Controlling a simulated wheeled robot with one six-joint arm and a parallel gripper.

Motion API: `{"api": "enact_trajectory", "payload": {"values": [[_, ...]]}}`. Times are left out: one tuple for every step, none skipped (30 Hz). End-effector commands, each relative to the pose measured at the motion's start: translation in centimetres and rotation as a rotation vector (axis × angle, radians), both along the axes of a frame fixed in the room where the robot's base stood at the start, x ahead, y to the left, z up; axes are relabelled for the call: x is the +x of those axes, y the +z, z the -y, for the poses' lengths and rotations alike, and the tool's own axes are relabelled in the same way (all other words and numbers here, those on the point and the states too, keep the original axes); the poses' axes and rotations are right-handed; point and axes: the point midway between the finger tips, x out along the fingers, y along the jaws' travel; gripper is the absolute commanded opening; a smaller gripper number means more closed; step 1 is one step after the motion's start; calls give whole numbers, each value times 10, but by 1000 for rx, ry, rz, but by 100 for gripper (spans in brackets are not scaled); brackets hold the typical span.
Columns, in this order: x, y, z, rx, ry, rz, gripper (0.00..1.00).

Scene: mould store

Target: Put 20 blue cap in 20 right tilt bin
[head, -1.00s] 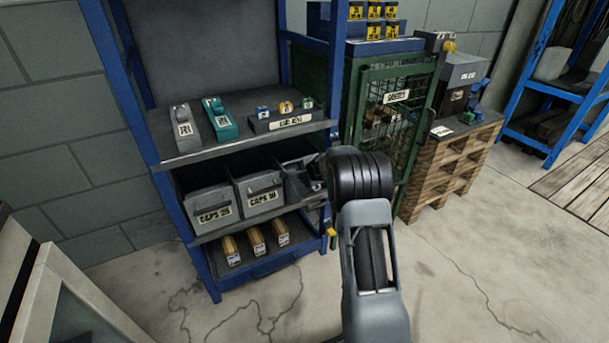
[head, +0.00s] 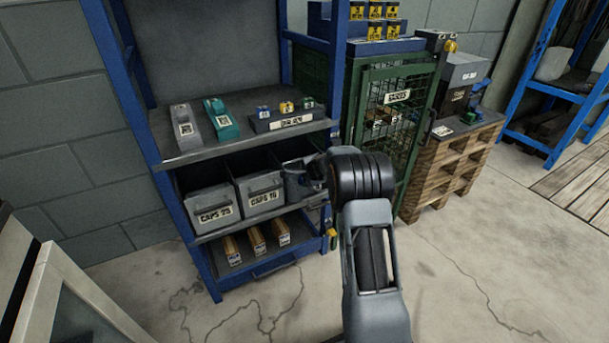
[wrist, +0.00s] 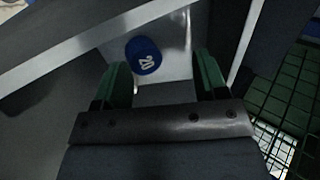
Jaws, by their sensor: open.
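A blue cap marked 20 (wrist: 143,55) lies on the pale floor of an open bin (wrist: 176,58) in the wrist view. In the head view this looks like the right tilt bin (head: 295,189), at the right end of the middle shelf, partly hidden by my arm. My gripper (wrist: 162,82) is open, its green fingers apart, with the cap beyond the fingertips and nearer the left one. No finger visibly touches the cap. In the head view the gripper (head: 312,172) is at the bin's mouth, mostly hidden by my wrist.
Two grey bins, CAPS 25 (head: 216,212) and CAPS 16 (head: 263,195), stand left of it. The top shelf (head: 200,152) holds a block (head: 290,122) with small blue, orange and green pieces. A blue upright (head: 333,110) and green mesh cage (head: 395,115) stand close right.

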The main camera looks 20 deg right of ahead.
Motion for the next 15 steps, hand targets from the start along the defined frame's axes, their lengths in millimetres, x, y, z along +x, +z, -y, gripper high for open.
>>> {"api": "enact_trajectory", "payload": {"values": [[0, 0, 0, 0, 0, 0, 66], [0, 0, 0, 0, 0, 0, 66], [0, 0, 0, 0, 0, 0, 66], [0, 1, 0, 0, 0, 0, 66], [-1, 1, 0, 0, 0, 0, 66], [-3, 3, 1, -1, -1, 1, 66], [-4, 5, 1, -1, -1, 1, 66], [-7, 8, 1, 0, -1, 2, 66], [-11, 11, 2, 0, -1, 2, 66], [-14, 15, 2, 0, -2, 2, 66], [-18, 19, 3, 0, -3, 2, 66], [-24, 24, 3, 0, -3, 3, 66], [-28, 29, 4, 0, -2, 2, 66], [-33, 33, 4, -1, -1, 3, 66], [-40, 39, 5, 0, -1, 3, 66]]}}
